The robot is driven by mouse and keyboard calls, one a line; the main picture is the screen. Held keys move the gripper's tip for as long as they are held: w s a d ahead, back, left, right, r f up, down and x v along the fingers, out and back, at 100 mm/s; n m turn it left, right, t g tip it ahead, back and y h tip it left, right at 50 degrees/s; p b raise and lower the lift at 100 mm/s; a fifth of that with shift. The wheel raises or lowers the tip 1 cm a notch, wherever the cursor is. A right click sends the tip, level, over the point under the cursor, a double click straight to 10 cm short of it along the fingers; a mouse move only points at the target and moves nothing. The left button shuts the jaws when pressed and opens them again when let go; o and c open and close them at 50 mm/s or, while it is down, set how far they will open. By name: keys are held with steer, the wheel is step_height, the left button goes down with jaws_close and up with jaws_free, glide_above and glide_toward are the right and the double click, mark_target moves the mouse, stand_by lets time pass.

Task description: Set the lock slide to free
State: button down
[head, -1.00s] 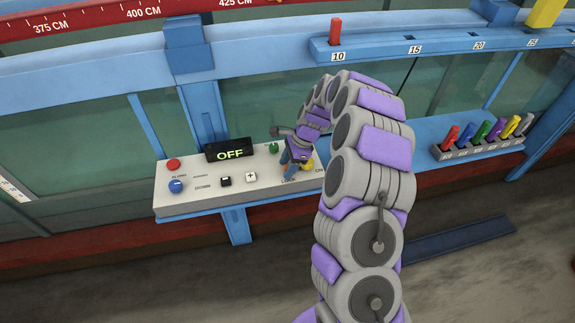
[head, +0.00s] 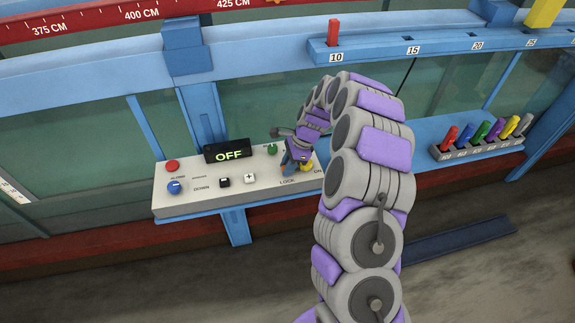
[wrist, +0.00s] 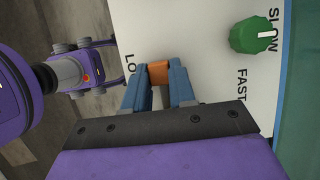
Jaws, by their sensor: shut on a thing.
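The control panel (head: 200,201) is a pale box on the blue rail, with a "LOCK" label near my gripper. My gripper (head: 297,160) is down at the right part of the panel. In the wrist view my gripper (wrist: 159,80) has its blue fingers closed on a small orange block (wrist: 158,73), which appears to be the lock slide. The fingers hide most of the slide and part of the "LOCK" label. I cannot read the slide's setting.
A green knob (wrist: 255,37) marked SLOW and FAST sits beside my gripper. A rack of coloured pegs (head: 478,148) stands at right.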

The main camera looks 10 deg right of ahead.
steer(key=shift+a+r+p, duration=0.2)
steer(key=shift+a+p, duration=0.55)
steer(key=shift+p, duration=0.2)
steer(key=shift+a+f+p, duration=0.1)
steer(key=shift+a+p, duration=0.2)
steer(key=shift+a, duration=0.05)
steer(key=shift+w, duration=0.1)
steer(key=c, duration=1.4)
jaws_free()
steer(key=o, duration=0.5)
steer(key=shift+a+f, duration=0.1)
steer(key=shift+a, duration=0.15)
